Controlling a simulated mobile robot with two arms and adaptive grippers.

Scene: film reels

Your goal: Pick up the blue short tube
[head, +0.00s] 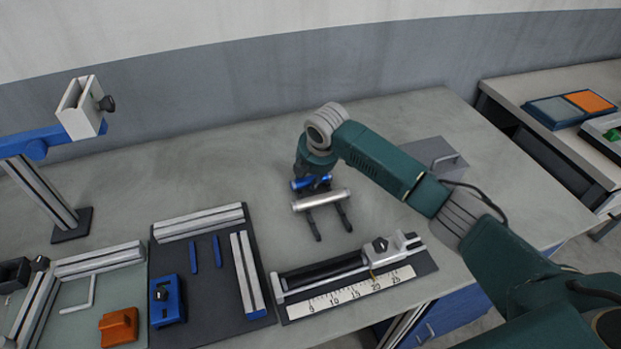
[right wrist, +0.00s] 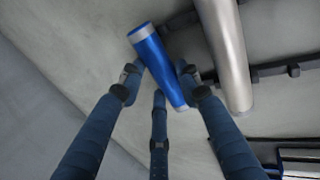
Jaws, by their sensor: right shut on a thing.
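The blue short tube (right wrist: 157,62) has silver bands at its ends. In the right wrist view it sits between the fingers of my right gripper (right wrist: 158,82), which is shut on it. In the head view the blue tube (head: 299,184) shows partly under my right gripper (head: 314,181), which hides its middle. The tube is at the back end of a dark rack. I cannot tell whether it still touches the rack. My left gripper is not in view.
A longer silver tube (head: 322,199) lies across the dark rack (head: 344,217), close beside the blue one. A grey box (head: 428,151) with a handle stands behind my right arm. A ruler fixture (head: 350,289) and a dark tool board (head: 207,262) lie in front.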

